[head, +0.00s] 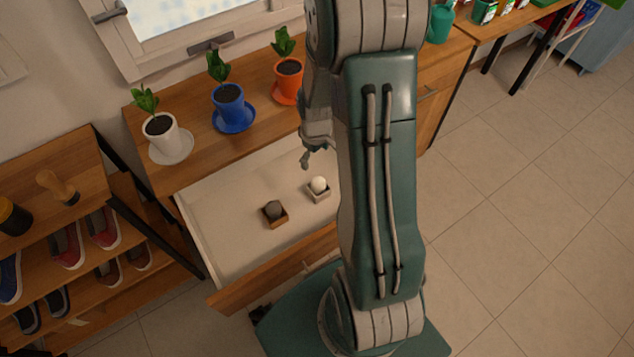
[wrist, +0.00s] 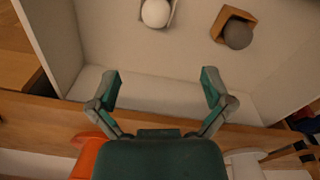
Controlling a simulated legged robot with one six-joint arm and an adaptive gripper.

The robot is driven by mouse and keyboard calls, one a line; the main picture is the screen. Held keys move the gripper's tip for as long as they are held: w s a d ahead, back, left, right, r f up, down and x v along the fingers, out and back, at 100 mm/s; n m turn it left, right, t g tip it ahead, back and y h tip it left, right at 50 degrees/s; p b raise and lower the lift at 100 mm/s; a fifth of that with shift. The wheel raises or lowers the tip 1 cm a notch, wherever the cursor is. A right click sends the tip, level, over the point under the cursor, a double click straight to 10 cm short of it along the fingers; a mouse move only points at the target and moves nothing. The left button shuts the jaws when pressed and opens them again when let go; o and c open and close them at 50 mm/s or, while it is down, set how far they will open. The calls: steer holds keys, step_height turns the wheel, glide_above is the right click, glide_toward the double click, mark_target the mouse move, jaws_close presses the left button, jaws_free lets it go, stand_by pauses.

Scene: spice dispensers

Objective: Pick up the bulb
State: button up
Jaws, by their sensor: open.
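Two round things sit in small open boxes in the pulled-out drawer (head: 225,205). One is a white ball (head: 318,184) in a pale box (head: 320,197). The other is a dark grey-brown ball (head: 273,208) in a brown box (head: 276,222). I cannot tell which one is the bulb. In the wrist view, the white ball (wrist: 155,13) is at the top centre, cut by the edge, and the dark ball (wrist: 238,34) is at the upper right. My gripper (wrist: 160,88) is open and empty, apart from both balls, near one drawer wall (wrist: 150,95).
White, blue (head: 230,108) and orange (head: 288,80) potted plants stand on the wooden cabinet top behind the drawer. A shoe rack (head: 75,185) stands at the left. The drawer's left part is bare. Tiled floor (head: 510,200) is clear at the right.

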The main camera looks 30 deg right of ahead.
mark_target(318, 179)
steer(key=f, duration=0.2)
steer(key=d+f, duration=0.1)
steer(key=shift+s+f, duration=0.3)
steer(key=shift+f, duration=0.1)
step_height(318, 179, down, 5)
steer(key=shift+f, duration=0.1)
steer(key=shift+w+f, duration=0.2)
steer(key=shift+f, duration=1.15)
steer(key=shift+w+f, duration=0.15)
steer(key=shift+f, duration=1.15)
steer(key=c, duration=1.2)
